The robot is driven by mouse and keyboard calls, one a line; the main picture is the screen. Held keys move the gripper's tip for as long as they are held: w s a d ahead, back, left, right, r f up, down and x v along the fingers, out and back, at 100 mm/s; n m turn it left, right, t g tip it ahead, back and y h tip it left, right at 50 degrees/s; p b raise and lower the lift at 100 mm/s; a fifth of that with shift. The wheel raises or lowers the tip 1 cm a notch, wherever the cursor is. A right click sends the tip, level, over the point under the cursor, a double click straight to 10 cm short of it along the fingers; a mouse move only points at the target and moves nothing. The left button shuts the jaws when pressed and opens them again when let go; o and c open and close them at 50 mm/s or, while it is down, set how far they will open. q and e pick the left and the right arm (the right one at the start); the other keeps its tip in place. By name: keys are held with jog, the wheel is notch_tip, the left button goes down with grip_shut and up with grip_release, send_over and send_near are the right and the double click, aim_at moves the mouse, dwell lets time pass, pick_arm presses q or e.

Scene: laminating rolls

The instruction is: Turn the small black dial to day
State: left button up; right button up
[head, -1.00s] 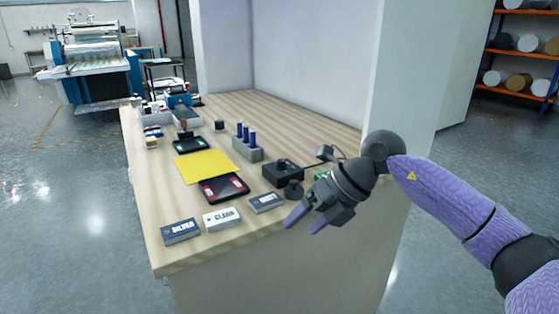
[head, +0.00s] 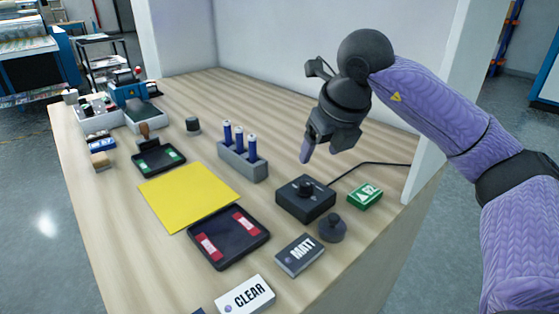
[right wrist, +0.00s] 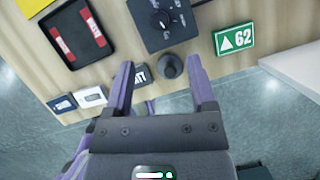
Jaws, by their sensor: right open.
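A black control box (head: 306,201) stands on the wooden bench with a small black dial (head: 306,187) on its top. The right wrist view shows the box face (right wrist: 143,33) and the dial (right wrist: 162,18) with white marks around it, too small to read. A cable runs from the box to the right. My right gripper (head: 318,149) is open and empty, above and just behind the box, fingers pointing down and touching nothing. In the right wrist view its two purple fingers stand apart, with the dial beyond them. My left gripper is not in view.
A loose black knob-shaped piece (head: 332,229) and a green 62 sign (head: 365,197) stand close to the box. A blue-capped holder (head: 243,163), black tray (head: 228,238), yellow sheet (head: 187,196), MATT block (head: 299,256) and CLEAR block (head: 245,296) lie left and in front. A wall is behind.

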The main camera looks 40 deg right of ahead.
aim_at(305, 183)
jog(key=b+x, duration=0.4)
jog(key=x, duration=0.5)
jog(key=shift+f, duration=0.4)
jog(key=shift+w, duration=0.1)
jog(key=shift+c, duration=1.2)
jog(key=c, duration=0.7)
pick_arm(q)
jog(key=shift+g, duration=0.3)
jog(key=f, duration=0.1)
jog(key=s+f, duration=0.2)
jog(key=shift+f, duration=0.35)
pick_arm(e)
grip_shut()
